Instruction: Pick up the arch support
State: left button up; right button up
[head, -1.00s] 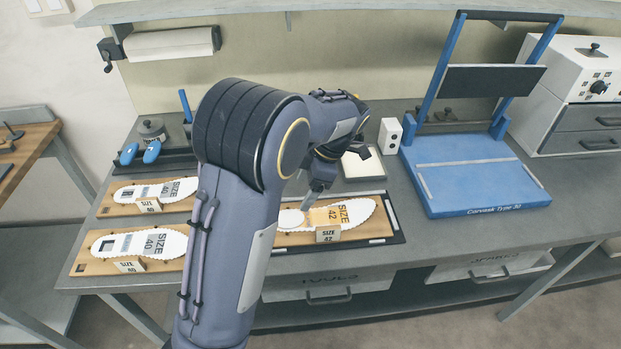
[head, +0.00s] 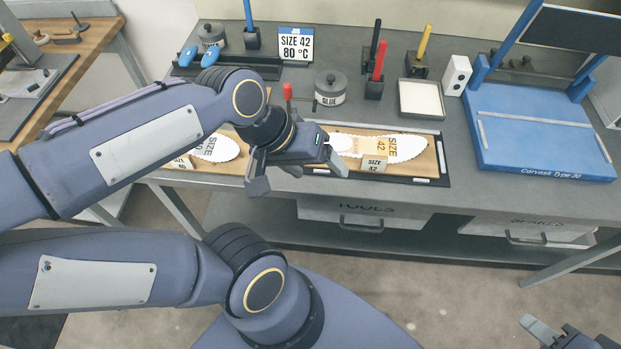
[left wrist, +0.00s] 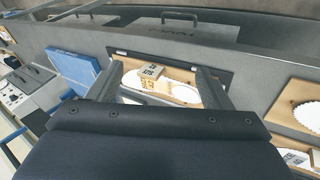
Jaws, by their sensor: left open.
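A white insole (head: 407,148) marked SIZE 42 lies on a wooden board with a dark edge. A tan patch (head: 379,149) on its middle may be the arch support; I cannot tell for sure. A small SIZE 42 block (head: 374,164) stands before it. My left gripper (head: 298,174) is open and empty, above the board's left end and front edge, left of the patch. In the left wrist view the insole (left wrist: 180,91) and block (left wrist: 153,71) show between and beyond the open fingers. My right gripper (head: 556,333) is partly cut off at the bottom right.
Behind the board stand a glue pot (head: 331,88), red and yellow-handled tools in holders, a white tray (head: 421,99) and a SIZE 42 80 °C sign (head: 296,44). A blue press (head: 540,130) stands right. Another insole (head: 217,148) lies left, partly hidden by my arm.

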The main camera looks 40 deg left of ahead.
aim_at(188, 56)
jog(key=u, duration=2.1)
jog(key=i+j+u, duration=0.1)
jog(key=i+j, duration=0.25)
jog(key=j, duration=0.2)
jog(key=i+j+u, duration=0.1)
jog(key=i+j, duration=0.25)
jog(key=j, duration=0.15)
jog(key=i+j+u, duration=0.1)
jog(key=i+j, duration=0.4)
jog(key=i, duration=0.2)
